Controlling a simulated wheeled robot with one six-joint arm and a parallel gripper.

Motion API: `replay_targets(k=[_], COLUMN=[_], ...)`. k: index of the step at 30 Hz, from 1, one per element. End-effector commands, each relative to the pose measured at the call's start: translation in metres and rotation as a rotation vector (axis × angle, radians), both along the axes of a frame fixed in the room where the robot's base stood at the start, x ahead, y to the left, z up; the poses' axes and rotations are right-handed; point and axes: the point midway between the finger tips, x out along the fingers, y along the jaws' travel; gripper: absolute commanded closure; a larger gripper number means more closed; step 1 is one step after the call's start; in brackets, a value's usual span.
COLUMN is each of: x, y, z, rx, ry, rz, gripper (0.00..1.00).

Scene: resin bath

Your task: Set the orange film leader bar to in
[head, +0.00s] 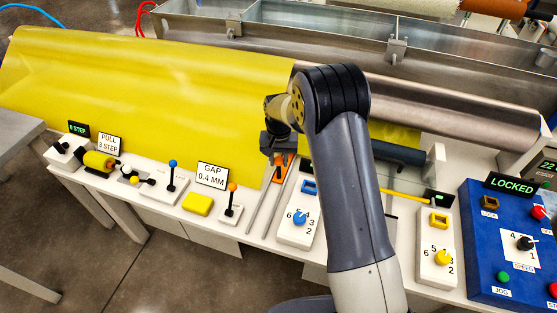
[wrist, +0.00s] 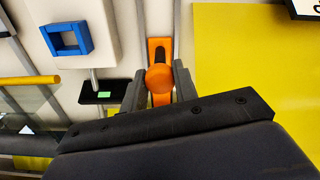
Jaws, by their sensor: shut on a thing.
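The orange film leader bar (head: 284,170) stands at the edge of the yellow film (head: 160,95) in the head view, partly hidden by my gripper (head: 276,152). In the wrist view, its round orange knob (wrist: 160,77) sits between the two dark fingers of my gripper (wrist: 159,92), which is shut on it. An orange strip with a dark slot extends above and beside the knob there. I cannot tell from these views whether the bar is in or out.
A blue square frame (head: 309,187) and a blue dial (head: 299,218) are right of the bar. Orange-topped (head: 232,187) and blue-topped (head: 172,164) levers stand to its left. A metal roller (head: 450,100) runs behind my arm. A blue panel (head: 480,255) reads LOCKED.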

Motion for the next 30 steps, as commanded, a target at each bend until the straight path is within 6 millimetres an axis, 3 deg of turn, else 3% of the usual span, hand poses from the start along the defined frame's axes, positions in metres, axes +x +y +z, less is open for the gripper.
replay_targets(k=[4,5,12,22,30], x=[0.005,0.005,0.003,0.003,0.004], y=[-0.001,-0.001,-0.001,0.000,-0.001], z=[0.002,0.002,0.002,0.007,0.054], rx=[0.001,0.001,0.000,0.001,0.002], ry=[-0.014,-0.015,-0.010,-0.009,-0.013], rz=[-0.001,-0.001,-0.001,-0.001,-0.001], gripper=[1.00,0.71,0.51,0.50,0.50])
